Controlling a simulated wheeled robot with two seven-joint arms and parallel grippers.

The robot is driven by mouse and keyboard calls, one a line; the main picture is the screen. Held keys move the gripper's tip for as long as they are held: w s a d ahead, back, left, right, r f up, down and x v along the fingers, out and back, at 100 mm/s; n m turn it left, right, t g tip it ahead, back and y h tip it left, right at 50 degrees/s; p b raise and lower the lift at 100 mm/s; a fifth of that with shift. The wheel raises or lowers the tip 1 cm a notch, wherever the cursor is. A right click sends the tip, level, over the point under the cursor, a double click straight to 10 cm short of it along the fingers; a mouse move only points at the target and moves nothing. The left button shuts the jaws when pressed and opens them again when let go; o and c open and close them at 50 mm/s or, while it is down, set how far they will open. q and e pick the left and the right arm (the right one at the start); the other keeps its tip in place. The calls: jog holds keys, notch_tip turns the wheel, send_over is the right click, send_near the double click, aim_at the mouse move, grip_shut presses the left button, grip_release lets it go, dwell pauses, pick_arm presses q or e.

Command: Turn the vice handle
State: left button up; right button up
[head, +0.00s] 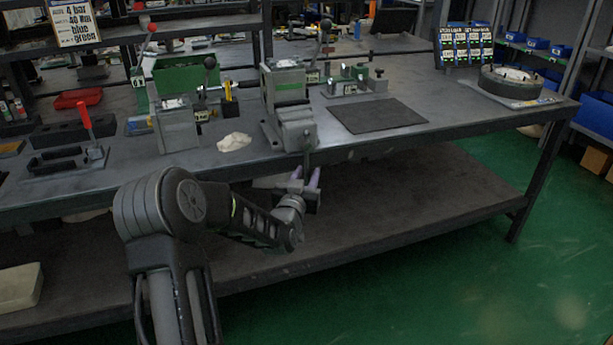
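A grey vice (294,127) stands at the front edge of the workbench, near the middle of the head view. Its dark handle (307,159) hangs down from the vice front, below the bench edge. My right gripper is not in view.
A dark mat (377,116) lies right of the vice, and a crumpled cloth (234,142) lies left of it. A second grey fixture (176,126) and a red-handled clamp (88,130) stand further left. The lower shelf (420,190) is mostly bare.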

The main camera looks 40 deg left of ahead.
pick_arm(q)
jog(key=shift+c, duration=0.3)
grip_shut()
dwell(1.1)
